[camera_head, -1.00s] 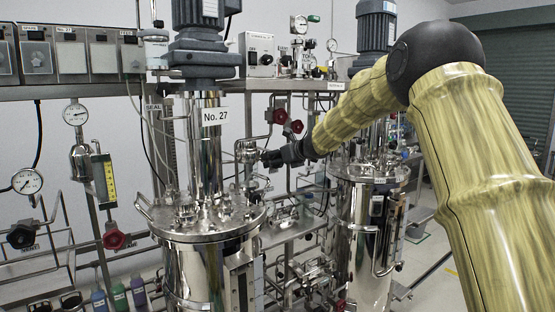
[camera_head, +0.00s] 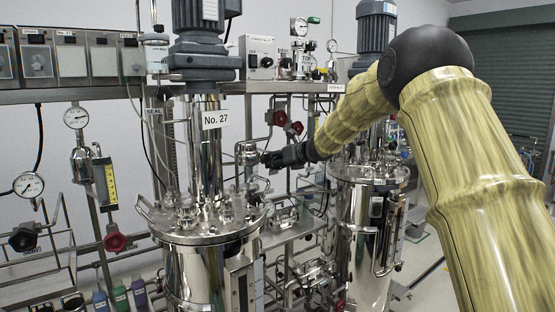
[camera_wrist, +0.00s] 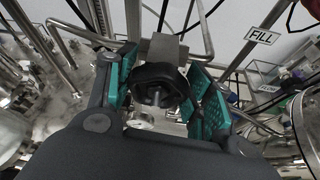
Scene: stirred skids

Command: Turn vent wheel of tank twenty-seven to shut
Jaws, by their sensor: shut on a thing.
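Tank twenty-seven (camera_head: 205,240) is a steel vessel left of centre in the head view, with a "No. 27" plate (camera_head: 215,119) on its column. My gripper (camera_head: 268,159) reaches in from the right to the pipework just right of that column. In the wrist view, a black round wheel (camera_wrist: 157,78) sits between the two teal-padded fingers of my gripper (camera_wrist: 163,92). The fingers are shut on this wheel. No label for it is readable, and its valve body is mostly hidden. In the head view my gripper covers the wheel.
Two red wheels (camera_head: 279,117) are on pipes above my gripper. A second steel tank (camera_head: 362,235) stands to the right, below my forearm. Another black wheel (camera_head: 23,237) and a red wheel (camera_head: 114,241) are at the far left. A "FILL" sign (camera_wrist: 262,36) shows in the wrist view.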

